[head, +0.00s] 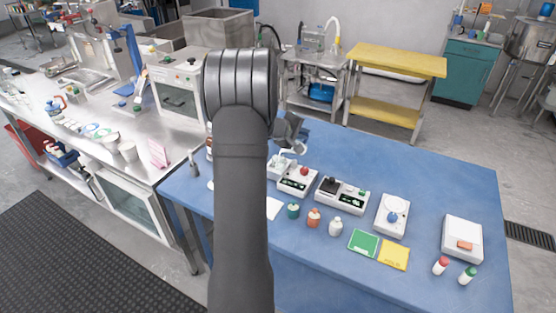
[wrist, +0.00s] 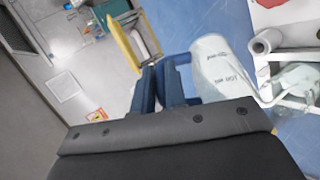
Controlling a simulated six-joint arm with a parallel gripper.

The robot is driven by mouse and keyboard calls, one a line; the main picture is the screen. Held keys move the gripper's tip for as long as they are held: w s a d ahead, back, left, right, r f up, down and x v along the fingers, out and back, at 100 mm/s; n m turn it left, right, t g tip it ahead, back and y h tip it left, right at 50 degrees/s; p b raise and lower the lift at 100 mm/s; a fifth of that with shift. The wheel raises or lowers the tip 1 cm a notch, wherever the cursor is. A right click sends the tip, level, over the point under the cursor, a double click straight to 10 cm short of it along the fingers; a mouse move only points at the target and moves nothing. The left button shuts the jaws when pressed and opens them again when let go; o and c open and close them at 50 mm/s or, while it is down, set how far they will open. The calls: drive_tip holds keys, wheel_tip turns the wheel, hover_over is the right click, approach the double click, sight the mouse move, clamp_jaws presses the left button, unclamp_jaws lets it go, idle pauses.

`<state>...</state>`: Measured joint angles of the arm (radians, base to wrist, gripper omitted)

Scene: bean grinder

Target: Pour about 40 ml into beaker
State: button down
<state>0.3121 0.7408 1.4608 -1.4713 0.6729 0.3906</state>
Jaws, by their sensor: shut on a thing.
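My gripper (wrist: 165,85) has dark blue fingers, shut on the blue handle (wrist: 182,60) of a whitish translucent jug (wrist: 222,68). The jug has printed marks that seem to read 100 ml, and it appears tilted in the wrist view. What is inside it cannot be told. A clear glass vessel (wrist: 298,82), perhaps the beaker, shows beside the jug at the right edge of the wrist view, at a white frame. In the head view my gripper (head: 290,130) is small and partly hidden behind my arm, above the blue table's back left part.
The blue table (head: 420,180) carries a white device with a red knob (head: 303,171), a black-topped device (head: 342,194), a blue-knobbed device (head: 392,215) and a white box (head: 462,236). The table's back right is clear.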

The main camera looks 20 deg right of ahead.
drive_tip(key=shift+a+r+h+p, duration=0.25)
drive_tip(key=shift+a+h+p, duration=0.05)
drive_tip(key=shift+h+p, duration=0.3)
idle(0.4)
drive_tip(key=shift+d+f+y, duration=0.1)
drive_tip(key=shift+d+y, duration=0.5)
drive_tip(key=shift+y, duration=0.1)
drive_tip(key=shift+d+y, duration=0.3)
drive_tip(key=shift+y, duration=0.4)
drive_tip(key=shift+d+r+m+y, duration=0.25)
drive_tip(key=shift+m+y, duration=0.15)
drive_tip(key=shift+y, duration=0.1)
drive_tip(key=d+f+m+y+b, duration=0.1)
drive_tip(key=d+f+y+b, duration=0.1)
drive_tip(key=d+f+y, duration=0.3)
drive_tip(key=shift+d+m+g+y, duration=0.3)
drive_tip(key=shift+d+m+y, duration=0.15)
drive_tip(key=shift+y, duration=1.45)
